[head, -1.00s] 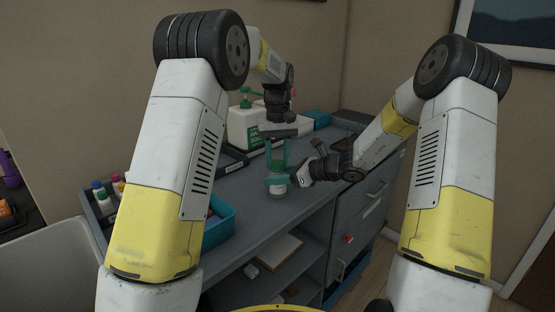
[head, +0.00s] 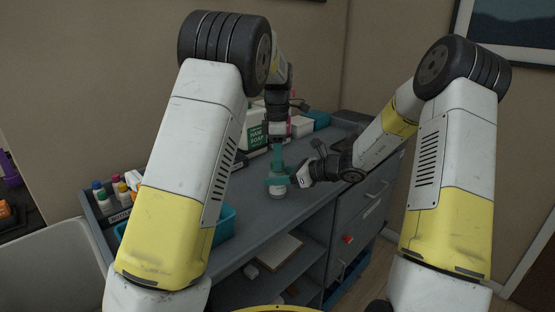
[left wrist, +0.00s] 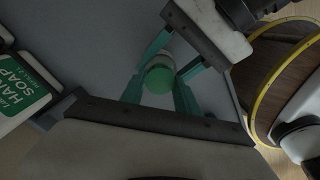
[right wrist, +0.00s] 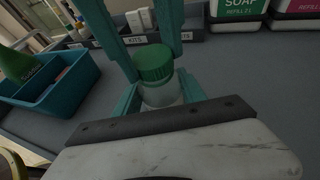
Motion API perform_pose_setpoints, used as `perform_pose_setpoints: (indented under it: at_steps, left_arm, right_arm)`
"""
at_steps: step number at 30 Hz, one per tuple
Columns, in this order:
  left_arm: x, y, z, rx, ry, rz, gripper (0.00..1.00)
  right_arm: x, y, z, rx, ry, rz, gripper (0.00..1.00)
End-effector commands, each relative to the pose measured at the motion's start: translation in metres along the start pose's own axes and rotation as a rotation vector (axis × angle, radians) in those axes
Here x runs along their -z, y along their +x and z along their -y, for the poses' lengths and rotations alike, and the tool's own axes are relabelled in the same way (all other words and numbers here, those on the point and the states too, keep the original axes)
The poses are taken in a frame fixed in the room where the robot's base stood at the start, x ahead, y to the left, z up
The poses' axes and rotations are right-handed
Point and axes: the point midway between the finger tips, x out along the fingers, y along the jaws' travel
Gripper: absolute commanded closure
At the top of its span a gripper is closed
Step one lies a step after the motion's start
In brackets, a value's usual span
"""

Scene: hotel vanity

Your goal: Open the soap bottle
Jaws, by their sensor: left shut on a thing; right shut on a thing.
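The soap bottle (head: 278,193) is small and pale with a ribbed green cap (right wrist: 153,63). It stands upright near the front of the grey counter. My right gripper (head: 276,182) comes in from the right, shut on the bottle's body; its fingers flank the body in the right wrist view (right wrist: 160,92). My left gripper (head: 277,162) points down from above, shut on the cap. The left wrist view looks down on the green cap (left wrist: 158,79) between the teal fingers. The cap still sits on the bottle; whether it is loosened I cannot tell.
A large hand soap jug (head: 256,128) stands behind the bottle, with a pink-labelled one beside it in the right wrist view (right wrist: 296,10). A teal bin (right wrist: 48,85) and a tray of small bottles (head: 100,208) are at the left. Bare counter surrounds the bottle.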

Motion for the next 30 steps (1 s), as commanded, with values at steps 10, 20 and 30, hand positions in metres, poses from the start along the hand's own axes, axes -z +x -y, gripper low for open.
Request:
perform_pose_setpoints:
  at_steps: [10,20,30]
  left_arm:
    - [0.0,-0.001,0.0,-0.001,0.002,0.0,1.0]
    - [0.0,-0.012,0.0,0.0,0.002,0.0,1.0]
    - [0.0,-0.022,0.0,0.001,0.002,0.0,1.0]
  right_arm:
    - [0.0,0.0,0.0,0.0,0.0,0.0,1.0]
    - [0.0,0.0,0.0,0.0,0.0,0.0,1.0]
    - [0.0,0.0,0.0,0.0,0.0,0.0,1.0]
